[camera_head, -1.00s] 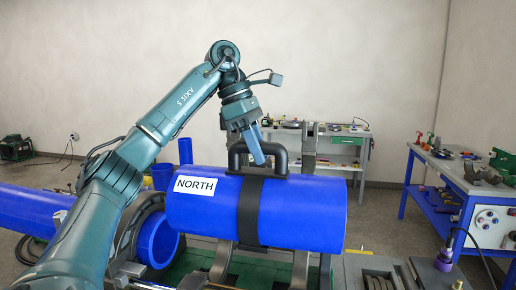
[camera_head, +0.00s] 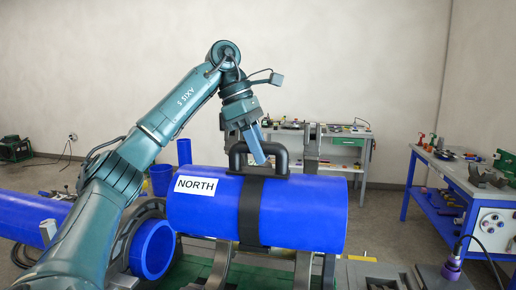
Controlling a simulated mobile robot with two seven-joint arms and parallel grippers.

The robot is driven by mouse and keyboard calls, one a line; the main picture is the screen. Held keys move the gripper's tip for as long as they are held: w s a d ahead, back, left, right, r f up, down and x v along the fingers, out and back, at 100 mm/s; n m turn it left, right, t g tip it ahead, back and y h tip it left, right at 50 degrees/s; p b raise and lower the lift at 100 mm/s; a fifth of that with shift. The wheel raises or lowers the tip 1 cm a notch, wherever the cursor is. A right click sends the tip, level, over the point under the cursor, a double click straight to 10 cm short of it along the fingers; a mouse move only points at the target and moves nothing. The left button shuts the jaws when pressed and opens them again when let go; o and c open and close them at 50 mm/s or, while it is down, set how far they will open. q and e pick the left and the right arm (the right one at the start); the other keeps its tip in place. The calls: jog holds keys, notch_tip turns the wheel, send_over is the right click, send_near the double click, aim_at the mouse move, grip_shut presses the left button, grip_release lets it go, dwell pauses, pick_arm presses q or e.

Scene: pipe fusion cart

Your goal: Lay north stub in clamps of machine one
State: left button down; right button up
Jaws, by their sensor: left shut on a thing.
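The north stub (camera_head: 305,212) is a thick blue pipe piece with a white NORTH label and a black strap with a black handle (camera_head: 278,156) on top. It lies level across the middle of the head view. My left gripper (camera_head: 256,152) reaches down from above and is shut on the handle. The machine's grey clamps (camera_head: 302,268) show below and behind the stub, above a green base (camera_head: 268,277). The stub hides most of the clamps, so I cannot tell whether it touches them. My right gripper is not in view.
A blue pipe (camera_head: 35,217) lies at the left, and an open blue pipe end (camera_head: 152,249) sits in a grey ring left of the stub. A blue-framed workbench (camera_head: 440,213) stands at the right. A grey bench (camera_head: 343,154) with tools stands behind.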

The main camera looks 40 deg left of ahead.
aim_at(259, 188)
pick_arm(q)
jog(key=shift+f+b, duration=0.4)
jog(key=shift+f, duration=0.25)
notch_tip(259, 188, down, 8)
jog(key=b, duration=0.4)
jog(key=shift+r, duration=0.15)
jog(key=shift+f+b, duration=1.85)
jog(key=shift+f, duration=0.95)
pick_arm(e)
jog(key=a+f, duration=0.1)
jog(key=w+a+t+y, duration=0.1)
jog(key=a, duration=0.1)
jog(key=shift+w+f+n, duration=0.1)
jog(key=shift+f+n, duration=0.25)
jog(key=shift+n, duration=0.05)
